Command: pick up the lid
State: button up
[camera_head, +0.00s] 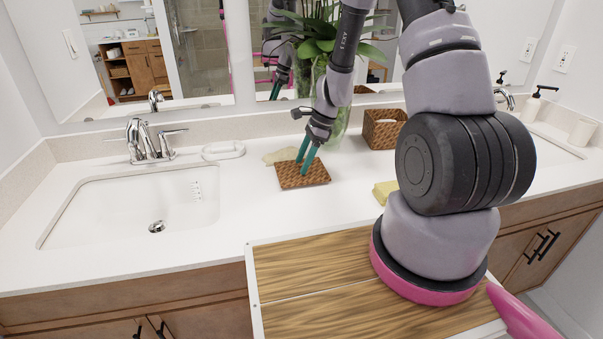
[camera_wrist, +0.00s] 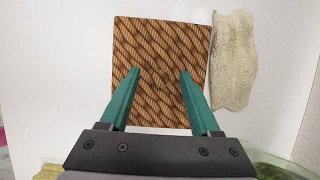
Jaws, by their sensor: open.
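The lid is a flat square brown woven piece (camera_head: 303,176) lying on the white counter, right of the left sink. It also fills the middle of the wrist view (camera_wrist: 160,50). My gripper (camera_head: 305,164) is open, with its two teal fingers pointing down over the lid. In the wrist view the fingertips (camera_wrist: 159,72) are apart and both appear over the lid's woven surface, with nothing held between them. I cannot tell whether the tips touch the lid.
A brown woven basket (camera_head: 384,130) stands behind, to the right. A pale rough cloth or stone (camera_wrist: 234,60) lies beside the lid. A glass vase with a plant (camera_head: 336,115) is close behind my gripper. A yellow sponge (camera_head: 384,191) lies right. The left sink (camera_head: 100,210) is open.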

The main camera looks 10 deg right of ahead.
grip_shut()
